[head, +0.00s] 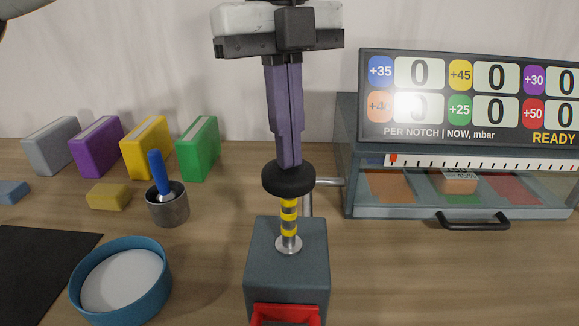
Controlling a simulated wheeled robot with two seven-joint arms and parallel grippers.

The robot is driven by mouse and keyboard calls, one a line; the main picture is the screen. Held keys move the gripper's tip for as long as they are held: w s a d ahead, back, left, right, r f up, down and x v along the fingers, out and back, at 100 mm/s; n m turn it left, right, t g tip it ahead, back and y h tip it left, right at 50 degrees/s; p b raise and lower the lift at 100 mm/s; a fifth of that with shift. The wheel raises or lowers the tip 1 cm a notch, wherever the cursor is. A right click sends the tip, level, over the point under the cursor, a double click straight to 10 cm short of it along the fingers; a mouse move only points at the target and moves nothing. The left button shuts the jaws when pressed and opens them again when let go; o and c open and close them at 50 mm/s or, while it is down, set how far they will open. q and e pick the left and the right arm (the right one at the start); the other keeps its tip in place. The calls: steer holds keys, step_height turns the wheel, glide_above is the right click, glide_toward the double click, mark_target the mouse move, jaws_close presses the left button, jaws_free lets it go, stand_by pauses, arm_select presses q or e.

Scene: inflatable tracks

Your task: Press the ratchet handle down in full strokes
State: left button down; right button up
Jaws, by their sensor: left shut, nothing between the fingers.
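The ratchet handle has a round black knob (288,179) on an upright shaft with yellow and black bands (289,213). The shaft rises from a dark grey box (287,262), and several bands show above the collar. My left gripper (288,163) points straight down over the knob, its purple fingers shut together and empty. The fingertips are at the top of the knob and appear to touch it. My right gripper is not in view.
A display board (470,98) at the right shows zeros and READY, above a scale with a red mark (393,158) at its left end. A glass-fronted case (345,170) stands below it. Colored blocks (147,147), a metal cup (168,207) and a blue-rimmed dish (78,297) are left.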

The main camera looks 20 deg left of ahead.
arm_select(q)
steer(key=shift+f+b, duration=0.65)
steer(key=shift+f, duration=0.4)
steer(key=shift+f+b, duration=0.45)
steer(key=shift+f, duration=0.15)
steer(key=shift+f+b, duration=2.05)
steer(key=shift+f, duration=0.75)
steer(key=shift+r, duration=0.2)
